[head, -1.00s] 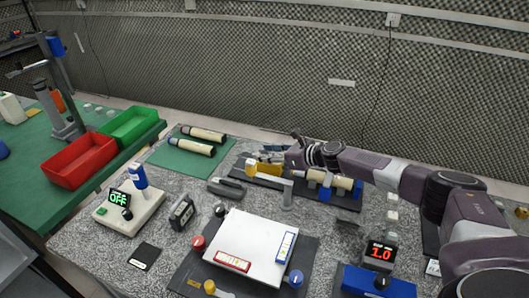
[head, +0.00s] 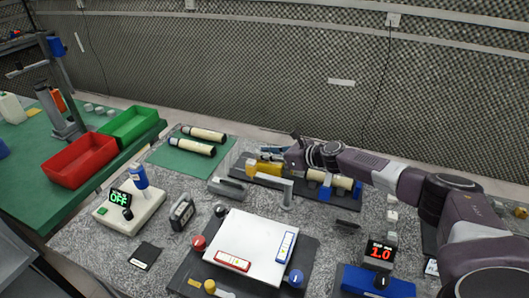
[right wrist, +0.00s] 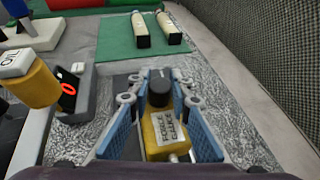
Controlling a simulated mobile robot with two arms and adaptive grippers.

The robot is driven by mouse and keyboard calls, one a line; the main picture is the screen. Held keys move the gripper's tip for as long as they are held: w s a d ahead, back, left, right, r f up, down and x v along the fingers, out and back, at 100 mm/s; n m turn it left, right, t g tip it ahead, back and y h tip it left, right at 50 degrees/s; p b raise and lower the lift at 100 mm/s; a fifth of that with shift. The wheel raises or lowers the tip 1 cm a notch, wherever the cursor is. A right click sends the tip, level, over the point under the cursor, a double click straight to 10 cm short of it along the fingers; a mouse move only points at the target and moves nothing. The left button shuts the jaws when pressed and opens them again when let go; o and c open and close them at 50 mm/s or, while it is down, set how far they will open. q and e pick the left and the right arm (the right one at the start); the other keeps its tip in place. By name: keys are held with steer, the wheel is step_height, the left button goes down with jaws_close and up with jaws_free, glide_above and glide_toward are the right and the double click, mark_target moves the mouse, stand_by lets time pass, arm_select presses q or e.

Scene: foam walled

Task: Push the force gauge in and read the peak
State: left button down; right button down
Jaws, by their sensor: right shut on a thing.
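The force gauge (right wrist: 165,132) is a yellow body with a black round end and a pale label. It lies between the blue pads of my right gripper (right wrist: 160,103), which is shut on it. In the head view my right gripper (head: 270,155) is at the back of the bench, over a dark plate (head: 240,175), and the gauge is partly hidden there. A small display (head: 380,252) at the front right shows a red 1.0. My left gripper is not in view.
A grey post (head: 288,192) with a side arm and yellow end (right wrist: 31,84) stands close to my gripper. Two cream cylinders (head: 192,147) lie on a green mat behind left. A white plate (head: 250,245) fills the front middle. A foam wall stands behind.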

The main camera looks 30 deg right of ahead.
steer(key=shift+s+d+p, duration=0.15)
steer(key=shift+s+p, duration=0.25)
steer(key=shift+s+d+p, duration=0.4)
steer(key=shift+s+d, duration=0.05)
steer(key=shift+s, duration=0.05)
steer(key=shift+s+d+p, duration=0.35)
steer(key=shift+s+d, duration=0.4)
steer(key=shift+d, duration=0.15)
steer(key=c, duration=1.7)
jaws_free()
steer(key=shift+c, duration=0.2)
steer(key=v, duration=1.2)
steer(key=shift+s, duration=0.1)
